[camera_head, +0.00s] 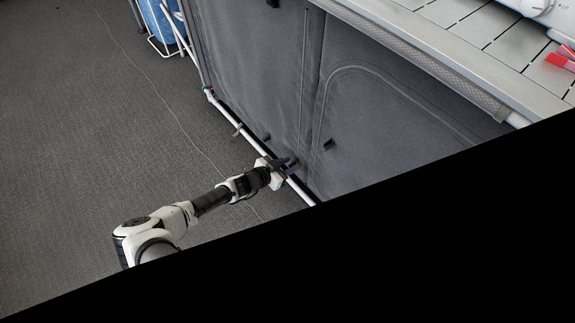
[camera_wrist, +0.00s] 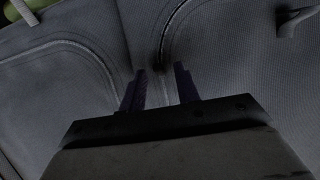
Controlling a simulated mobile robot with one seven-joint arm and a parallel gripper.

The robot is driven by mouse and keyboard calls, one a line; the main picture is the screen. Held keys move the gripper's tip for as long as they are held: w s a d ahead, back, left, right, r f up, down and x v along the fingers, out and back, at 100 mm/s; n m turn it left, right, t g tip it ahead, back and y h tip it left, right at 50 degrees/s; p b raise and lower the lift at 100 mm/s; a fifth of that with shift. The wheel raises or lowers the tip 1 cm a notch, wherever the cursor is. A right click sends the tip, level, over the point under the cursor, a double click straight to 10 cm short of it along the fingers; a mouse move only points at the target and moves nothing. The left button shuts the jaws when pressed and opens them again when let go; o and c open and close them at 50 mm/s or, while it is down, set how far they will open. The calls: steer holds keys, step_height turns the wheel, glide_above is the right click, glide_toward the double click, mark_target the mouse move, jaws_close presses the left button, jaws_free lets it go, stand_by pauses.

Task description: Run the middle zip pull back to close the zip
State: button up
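The grey fabric cabinet front (camera_head: 255,50) has a vertical zip line (camera_head: 304,80) between two panels with curved seams. My gripper (camera_head: 292,165) is low in front of this cabinet, close to the lower end of that line. In the wrist view my gripper (camera_wrist: 160,70) is open, its two dark fingers apart and pointing at the fabric. A small dark spot (camera_wrist: 158,68) lies between the fingertips on the zip line; it may be the middle zip pull, but it is too dark to tell. A dark tab (camera_head: 329,144) sits on the right panel, and another tab (camera_wrist: 296,20) shows in the wrist view's upper right corner.
A white tube (camera_head: 235,127) runs along the cabinet's lower edge, close to my gripper. A slatted grey tabletop (camera_head: 480,40) is above, with red items (camera_head: 560,60) on it. A blue bag (camera_head: 160,18) stands at the top left. Carpet at left is mostly clear, crossed by a thin cord.

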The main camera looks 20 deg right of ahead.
jaws_close()
steer(key=shift+f, duration=0.1)
step_height(320, 180, down, 9)
steer(key=b, duration=0.8)
steer(key=shift+f, duration=0.2)
jaws_free()
steer(key=shift+s+f, duration=0.1)
steer(key=shift+f, duration=0.05)
steer(key=shift+o, duration=0.3)
steer(key=shift+a+r, duration=0.1)
steer(key=shift+r, duration=0.1)
